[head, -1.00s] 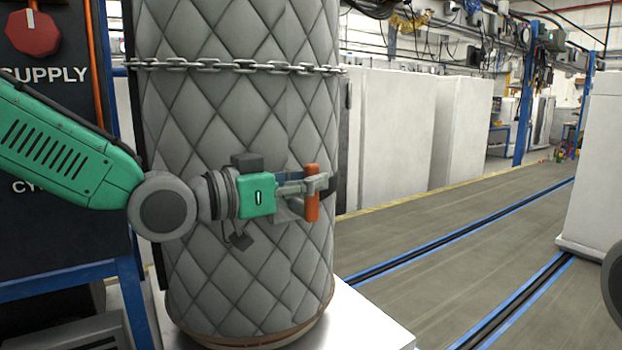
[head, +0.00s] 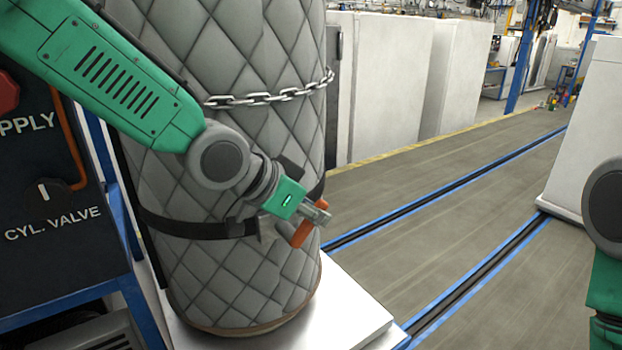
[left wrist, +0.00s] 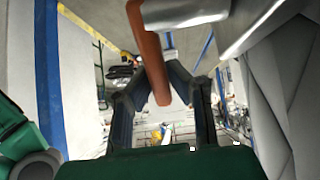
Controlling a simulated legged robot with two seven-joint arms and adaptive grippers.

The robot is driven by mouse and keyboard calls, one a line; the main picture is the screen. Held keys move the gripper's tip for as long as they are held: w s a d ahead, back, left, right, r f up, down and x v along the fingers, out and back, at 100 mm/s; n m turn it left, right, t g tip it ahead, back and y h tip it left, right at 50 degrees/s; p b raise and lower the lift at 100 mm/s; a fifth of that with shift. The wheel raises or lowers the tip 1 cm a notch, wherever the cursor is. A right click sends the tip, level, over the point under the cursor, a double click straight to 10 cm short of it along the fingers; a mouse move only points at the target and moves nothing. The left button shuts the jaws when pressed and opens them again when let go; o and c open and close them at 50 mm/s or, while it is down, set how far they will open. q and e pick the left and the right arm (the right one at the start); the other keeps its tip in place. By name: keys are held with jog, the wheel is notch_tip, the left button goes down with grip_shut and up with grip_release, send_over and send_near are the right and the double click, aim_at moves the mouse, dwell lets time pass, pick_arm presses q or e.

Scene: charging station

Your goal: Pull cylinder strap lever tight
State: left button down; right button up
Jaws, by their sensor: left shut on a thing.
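The large cylinder (head: 240,55) stands upright in a grey quilted jacket. A black strap (head: 190,226) runs around its lower half. The orange strap lever (head: 302,236) sits at the cylinder's right side, tilted with its lower end to the left. My left gripper (head: 318,213) reaches across the cylinder's front and is shut on the lever. In the left wrist view, the orange lever (left wrist: 149,50) lies between the fingers of the gripper (left wrist: 166,82), beside a metal buckle part (left wrist: 185,12). The gripper hides part of the buckle in the head view. My right gripper is out of view.
A chain (head: 270,97) crosses the cylinder above the strap. The cylinder stands on a white platform (head: 350,318). A dark panel with a valve knob (head: 45,192) is close on the left. Open floor (head: 430,200) lies to the right, with white cabinets (head: 385,85) behind.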

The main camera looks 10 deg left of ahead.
pick_arm(q)
jog(key=shift+w+d+f+g+y+p, duration=0.1)
jog(key=shift+w+d+g+y+p, duration=0.3)
jog(key=shift+g+y, duration=0.25)
jog(key=shift+w+d+f+g+y, duration=0.2)
jog(key=shift+f+g+y, duration=0.75)
jog(key=shift+g+y, duration=0.4)
jog(key=shift+w+d+f+g+y, duration=0.1)
jog(key=shift+w+f+g+y, duration=0.05)
jog(key=shift+f+g+y, duration=1)
jog(key=shift+r+g+y, duration=0.1)
jog(key=shift+g+y, duration=0.15)
jog(key=c, duration=1.5)
grip_release()
jog(key=shift+c, duration=0.2)
jog(key=shift+w, duration=0.15)
jog(key=shift+d, duration=0.1)
